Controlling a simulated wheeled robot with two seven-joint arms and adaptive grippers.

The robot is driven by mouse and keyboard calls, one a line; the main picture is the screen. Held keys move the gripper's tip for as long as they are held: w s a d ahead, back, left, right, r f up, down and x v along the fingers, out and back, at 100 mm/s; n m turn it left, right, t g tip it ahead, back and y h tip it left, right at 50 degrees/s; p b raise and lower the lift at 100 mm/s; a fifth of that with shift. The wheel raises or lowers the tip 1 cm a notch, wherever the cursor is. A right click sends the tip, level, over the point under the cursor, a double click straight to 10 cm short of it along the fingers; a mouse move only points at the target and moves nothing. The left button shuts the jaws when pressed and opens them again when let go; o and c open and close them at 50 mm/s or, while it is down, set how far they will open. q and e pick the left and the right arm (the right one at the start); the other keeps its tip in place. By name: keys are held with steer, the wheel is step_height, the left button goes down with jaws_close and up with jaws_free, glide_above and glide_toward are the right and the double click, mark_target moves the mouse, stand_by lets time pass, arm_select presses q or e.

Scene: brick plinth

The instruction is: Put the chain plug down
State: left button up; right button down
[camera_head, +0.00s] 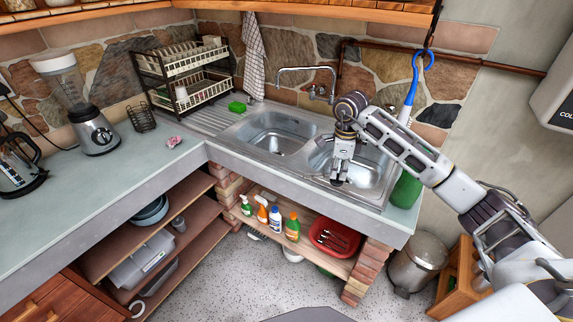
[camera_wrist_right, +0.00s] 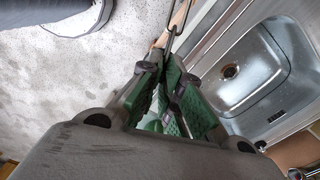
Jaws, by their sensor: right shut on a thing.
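My right gripper (camera_head: 340,180) reaches in from the right and points down at the front of the right sink basin (camera_head: 372,172). In the right wrist view its green-padded fingers (camera_wrist_right: 172,72) are closed together on something small. I take this to be the chain plug, mostly hidden between the pads; a thin grey strand shows just beyond the fingertips. The basin with its drain hole (camera_wrist_right: 231,71) lies to the right of the fingers in that view. The left basin (camera_head: 275,132) is empty. My left gripper is not in view.
A tap (camera_head: 295,70) stands behind the basins. The left counter (camera_head: 60,190) has free room.

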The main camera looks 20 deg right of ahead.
steer(key=shift+s+d+m, duration=0.1)
steer(key=shift+s+m, duration=0.1)
steer(key=shift+m, duration=1.2)
steer(key=shift+m, duration=0.5)
steer(key=shift+w+r, duration=0.1)
